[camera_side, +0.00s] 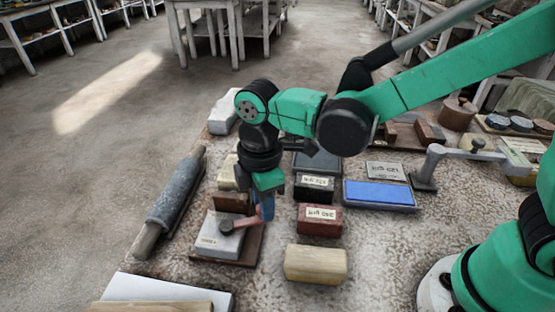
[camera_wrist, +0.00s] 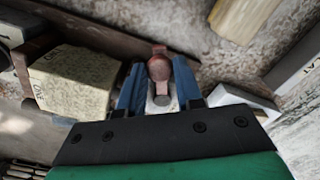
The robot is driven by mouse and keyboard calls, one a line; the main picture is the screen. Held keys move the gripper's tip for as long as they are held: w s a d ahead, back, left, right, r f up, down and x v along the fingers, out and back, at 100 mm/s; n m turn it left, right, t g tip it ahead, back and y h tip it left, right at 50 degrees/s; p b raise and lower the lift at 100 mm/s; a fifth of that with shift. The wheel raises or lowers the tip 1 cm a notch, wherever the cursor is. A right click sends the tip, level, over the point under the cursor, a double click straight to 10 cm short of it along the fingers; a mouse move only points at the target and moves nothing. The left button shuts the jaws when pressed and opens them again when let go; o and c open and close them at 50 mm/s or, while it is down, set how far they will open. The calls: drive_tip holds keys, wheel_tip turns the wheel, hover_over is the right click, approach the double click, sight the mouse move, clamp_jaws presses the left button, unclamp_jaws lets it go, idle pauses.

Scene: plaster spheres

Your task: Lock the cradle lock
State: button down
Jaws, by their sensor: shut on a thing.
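The cradle lock shows as a red lever (camera_side: 246,222) with a dark round knob (camera_side: 227,228) at its left end. It lies over a pale grey block (camera_side: 212,240) that sits on a brown wooden base (camera_side: 244,256). My gripper (camera_side: 267,210) points down at the lever's right end, its blue fingers shut on it. In the wrist view the red lever (camera_wrist: 159,68) stands between the two blue fingers of my gripper (camera_wrist: 159,82). The fingers partly hide the pale block below. I cannot tell from these frames whether the lever is fully turned.
A dark roller (camera_side: 172,202) lies to the left. A red-brown block (camera_side: 319,220) and a cream block (camera_side: 316,264) stand to the right. A blue stone (camera_side: 380,194) in a tray and a grey metal arm (camera_side: 455,151) are farther right. Bare table shows around the cream block.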

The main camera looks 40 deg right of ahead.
drive_tip(key=shift+w+d+n, duration=0.1)
drive_tip(key=shift+w+n, duration=0.2)
drive_tip(key=shift+n, duration=0.3)
drive_tip(key=c, duration=0.6)
unclamp_jaws()
